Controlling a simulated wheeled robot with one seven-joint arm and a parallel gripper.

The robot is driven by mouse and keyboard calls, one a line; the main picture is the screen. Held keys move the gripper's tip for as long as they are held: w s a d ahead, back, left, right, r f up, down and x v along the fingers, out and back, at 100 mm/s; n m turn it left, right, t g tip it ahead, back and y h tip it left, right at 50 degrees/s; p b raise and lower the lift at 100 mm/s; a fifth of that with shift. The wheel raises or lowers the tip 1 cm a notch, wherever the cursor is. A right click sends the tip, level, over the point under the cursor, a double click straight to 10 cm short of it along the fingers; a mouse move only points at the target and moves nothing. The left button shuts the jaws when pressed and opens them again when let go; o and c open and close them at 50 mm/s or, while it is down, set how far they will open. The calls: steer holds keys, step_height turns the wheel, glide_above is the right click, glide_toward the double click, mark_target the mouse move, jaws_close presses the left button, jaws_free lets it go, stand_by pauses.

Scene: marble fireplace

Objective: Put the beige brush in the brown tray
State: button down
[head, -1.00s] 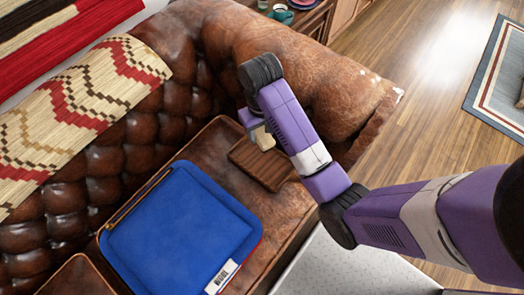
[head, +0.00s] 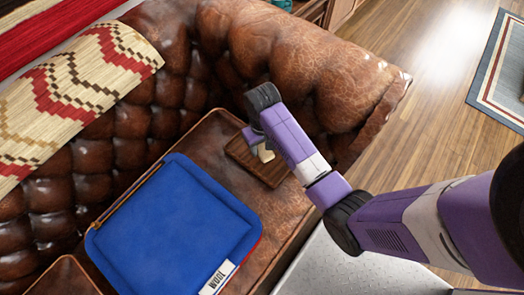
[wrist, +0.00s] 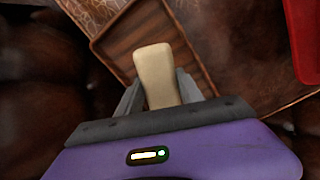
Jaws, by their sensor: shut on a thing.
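The beige brush (head: 266,154) is held in my gripper (head: 258,147) over the brown tray (head: 240,155). In the wrist view the brush (wrist: 155,70) is pale and block-like, sticking out from between the two grey fingers of my gripper (wrist: 158,95). The fingers are shut on it. The brown tray (wrist: 105,32) shows its striped wooden floor and raised rim behind the brush. The tray lies on the brown leather sofa seat. I cannot tell whether the brush touches the tray floor. My arm hides part of the tray's right side.
The tufted sofa back and rolled arm (head: 320,65) rise behind. A patterned throw (head: 75,95) drapes over the back. Wooden floor is open at the right.

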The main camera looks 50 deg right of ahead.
mark_target(262, 152)
step_height(262, 152, down, 4)
steer(key=shift+f+b, duration=0.15)
steer(key=shift+b, duration=0.4)
steer(key=c, duration=0.8)
jaws_free()
steer(key=shift+o, duration=0.2)
